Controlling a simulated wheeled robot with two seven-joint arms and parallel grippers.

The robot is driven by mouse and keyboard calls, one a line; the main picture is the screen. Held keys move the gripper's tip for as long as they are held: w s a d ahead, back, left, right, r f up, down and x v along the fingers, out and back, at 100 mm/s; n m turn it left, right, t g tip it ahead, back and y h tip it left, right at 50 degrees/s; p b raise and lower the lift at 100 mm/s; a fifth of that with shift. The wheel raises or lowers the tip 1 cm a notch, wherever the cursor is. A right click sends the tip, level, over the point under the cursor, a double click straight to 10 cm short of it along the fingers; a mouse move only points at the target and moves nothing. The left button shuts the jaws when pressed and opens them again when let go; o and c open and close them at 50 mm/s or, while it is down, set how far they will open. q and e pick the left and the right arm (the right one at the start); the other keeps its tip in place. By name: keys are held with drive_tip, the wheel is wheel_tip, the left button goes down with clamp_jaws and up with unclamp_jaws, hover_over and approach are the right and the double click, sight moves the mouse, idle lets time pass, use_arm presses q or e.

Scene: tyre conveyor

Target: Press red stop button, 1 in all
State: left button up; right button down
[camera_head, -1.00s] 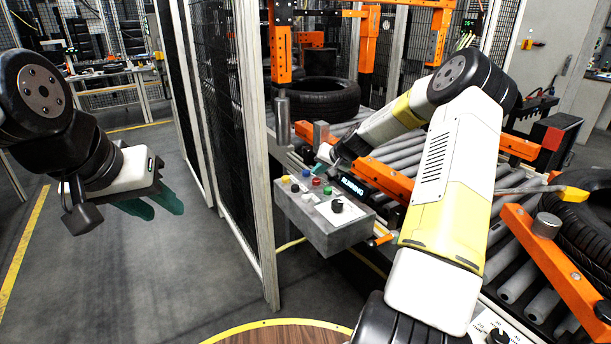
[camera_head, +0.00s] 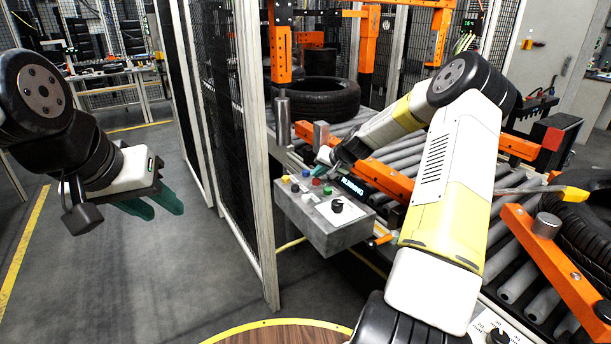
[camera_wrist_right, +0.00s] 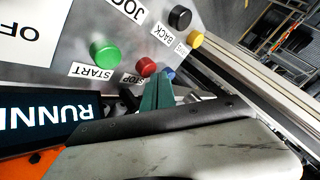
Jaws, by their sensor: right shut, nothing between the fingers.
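The red stop button (camera_head: 316,182) is on the sloped top of a grey control box (camera_head: 320,236). In the right wrist view the red button (camera_wrist_right: 146,67) sits by a STOP label, just left of my fingertips. My right gripper (camera_head: 322,166) is shut and empty, at the far edge of the box. Its teal fingers (camera_wrist_right: 160,78) are together beside the red button and partly cover the blue button (camera_wrist_right: 169,73); I cannot tell whether they touch anything. My left gripper (camera_head: 158,208) hangs open and empty at the left, far from the box.
A green START button (camera_wrist_right: 103,53) and a black knob (camera_head: 337,206) are close by on the box. The display (camera_head: 352,188) reads RUNNING. A mesh fence (camera_head: 220,120) stands left of the box. Tyres (camera_head: 318,98) lie on the roller conveyor behind.

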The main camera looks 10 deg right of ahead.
sight(318, 181)
drive_tip(key=shift+f, duration=0.5)
idle(0.8)
drive_tip(key=shift+r, duration=0.9)
drive_tip(key=shift+r, duration=2.5)
